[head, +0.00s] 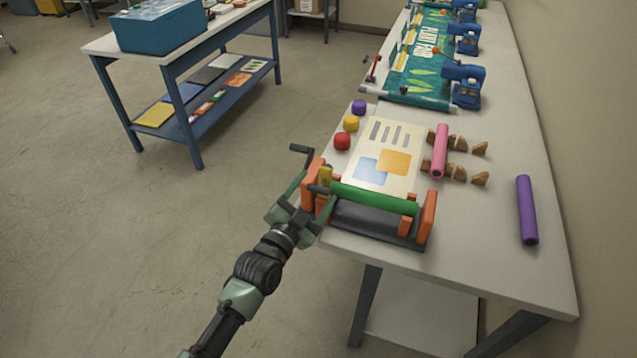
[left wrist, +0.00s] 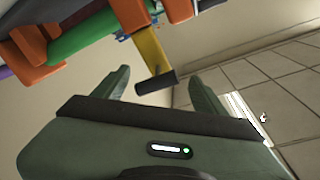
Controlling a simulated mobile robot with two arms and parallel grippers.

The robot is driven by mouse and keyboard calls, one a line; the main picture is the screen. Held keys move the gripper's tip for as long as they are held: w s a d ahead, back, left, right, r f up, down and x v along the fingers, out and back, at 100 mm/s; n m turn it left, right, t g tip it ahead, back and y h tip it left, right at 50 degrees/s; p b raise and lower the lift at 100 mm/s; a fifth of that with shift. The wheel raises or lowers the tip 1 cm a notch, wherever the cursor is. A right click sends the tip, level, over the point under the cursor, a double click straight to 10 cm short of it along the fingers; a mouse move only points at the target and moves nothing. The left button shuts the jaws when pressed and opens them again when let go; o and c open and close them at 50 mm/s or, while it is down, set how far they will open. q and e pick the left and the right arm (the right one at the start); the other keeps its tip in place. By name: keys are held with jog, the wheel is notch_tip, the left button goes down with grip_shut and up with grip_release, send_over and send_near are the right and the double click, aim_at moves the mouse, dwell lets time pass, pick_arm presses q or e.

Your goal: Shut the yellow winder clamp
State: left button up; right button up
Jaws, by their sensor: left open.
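The yellow winder clamp (head: 325,176) is at the left end of the orange-framed winder (head: 428,216) on the near end of the long table. In the left wrist view the clamp is a yellow lever (left wrist: 150,50) with a black grip (left wrist: 156,81) at its end. The lever stands out from the winder's frame. My left gripper (head: 314,190) is at the winder's left end, beside the clamp. It is open, and in the left wrist view the black grip shows between its two fingers, with gaps at the sides. My right gripper is not in view.
A green roll (head: 375,198) lies across the winder. A purple roll (head: 527,210) lies at right. Floor is clear left.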

pick_arm(q)
jog(key=shift+x, duration=1.2)
